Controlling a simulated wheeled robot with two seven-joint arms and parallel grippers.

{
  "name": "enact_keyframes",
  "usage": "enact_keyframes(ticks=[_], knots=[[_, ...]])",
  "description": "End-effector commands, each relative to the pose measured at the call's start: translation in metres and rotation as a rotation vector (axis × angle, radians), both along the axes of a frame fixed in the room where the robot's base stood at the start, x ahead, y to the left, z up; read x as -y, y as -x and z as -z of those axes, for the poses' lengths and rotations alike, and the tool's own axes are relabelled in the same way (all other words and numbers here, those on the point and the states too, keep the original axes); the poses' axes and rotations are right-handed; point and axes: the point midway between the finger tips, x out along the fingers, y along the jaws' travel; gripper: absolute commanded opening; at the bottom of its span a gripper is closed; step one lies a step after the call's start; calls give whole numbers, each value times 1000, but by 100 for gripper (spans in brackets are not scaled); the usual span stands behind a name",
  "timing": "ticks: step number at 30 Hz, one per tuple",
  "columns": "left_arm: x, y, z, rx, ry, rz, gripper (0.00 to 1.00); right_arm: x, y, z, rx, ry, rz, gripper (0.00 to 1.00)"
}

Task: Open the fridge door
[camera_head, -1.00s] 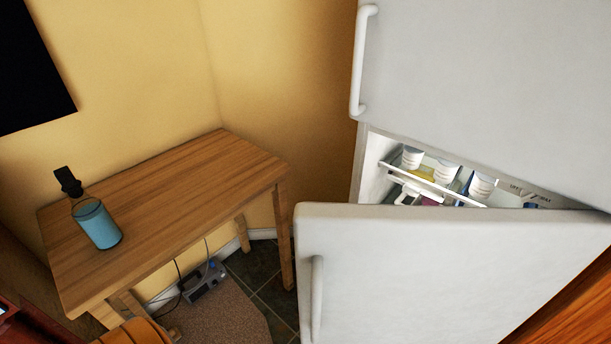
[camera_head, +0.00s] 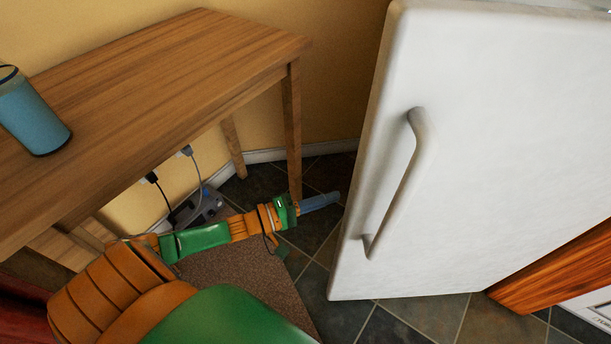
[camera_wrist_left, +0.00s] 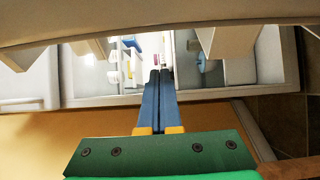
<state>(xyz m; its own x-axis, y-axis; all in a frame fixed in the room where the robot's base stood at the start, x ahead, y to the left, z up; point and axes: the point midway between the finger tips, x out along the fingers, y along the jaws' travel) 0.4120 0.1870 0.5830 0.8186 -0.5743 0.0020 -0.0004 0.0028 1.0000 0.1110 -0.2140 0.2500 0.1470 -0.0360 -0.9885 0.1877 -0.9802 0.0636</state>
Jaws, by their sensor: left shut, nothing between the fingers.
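The white fridge door (camera_head: 500,130) stands ajar and fills the right of the head view. Its long vertical handle (camera_head: 405,185) is on the outer face, near the left edge. My left gripper (camera_head: 336,197) is shut and empty, its slim blue-grey fingers beside the door's left edge, left of the handle. Whether they touch the door is unclear. In the left wrist view the shut fingers (camera_wrist_left: 160,76) point toward the lit fridge interior (camera_wrist_left: 215,75), where shelves and small items show. My right gripper is out of view.
A wooden table (camera_head: 170,75) with a blue cup (camera_head: 32,115) stands at the left, above my left forearm. A small grey device with cables (camera_head: 200,207) lies on the floor beneath it. Dark tiled floor (camera_head: 375,325) is clear below the door.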

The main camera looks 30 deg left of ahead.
Motion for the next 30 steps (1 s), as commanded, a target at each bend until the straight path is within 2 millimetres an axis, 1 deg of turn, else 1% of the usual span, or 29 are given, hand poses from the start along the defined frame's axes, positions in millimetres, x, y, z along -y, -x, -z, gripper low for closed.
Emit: enact_keyframes(ticks=[1,2,3,4,9,16,25,30], knots=[[6,-9,1,5,1,1,0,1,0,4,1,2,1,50],[10,-14,0,5,2,0,0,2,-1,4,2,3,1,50],[14,-3,-2,-5,3,1,0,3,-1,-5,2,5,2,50],[17,2,-3,-6,3,1,0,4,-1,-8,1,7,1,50],[28,18,-1,-2,0,0,0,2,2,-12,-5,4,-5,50],[31,23,1,-1,-2,0,0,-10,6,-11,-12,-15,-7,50],[32,24,0,-1,-2,-3,0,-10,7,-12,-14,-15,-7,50],[42,30,-1,-3,0,-17,0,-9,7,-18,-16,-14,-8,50]])
